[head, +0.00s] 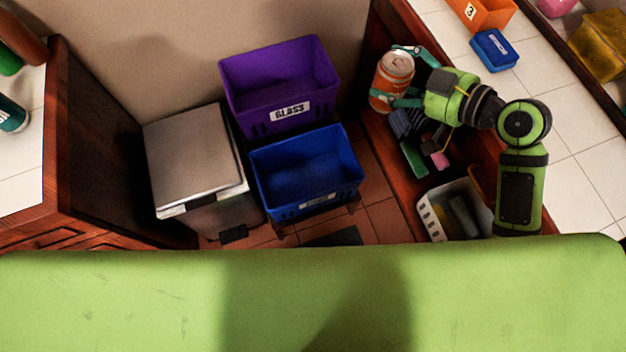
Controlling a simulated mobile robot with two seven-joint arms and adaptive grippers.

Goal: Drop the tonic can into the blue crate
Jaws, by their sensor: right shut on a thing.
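The tonic can (391,82), orange with a silver top, is upright in my right gripper (399,77). The gripper's teal fingers are shut around it, and its green arm comes in from the right. The blue crate (307,203) stands below and left of the can in the picture, and its inside looks empty. The label on its front is too dim to read. The can is apart from the crate, up and to the right of it. My left gripper is out of view.
A purple crate (284,118) labelled GLASS stands behind the blue one. A grey lidded bin (190,154) is at left. A white basket (433,220) with items sits below my right arm. Tiled counters lie on both sides, with a small blue box (494,50) on the right one.

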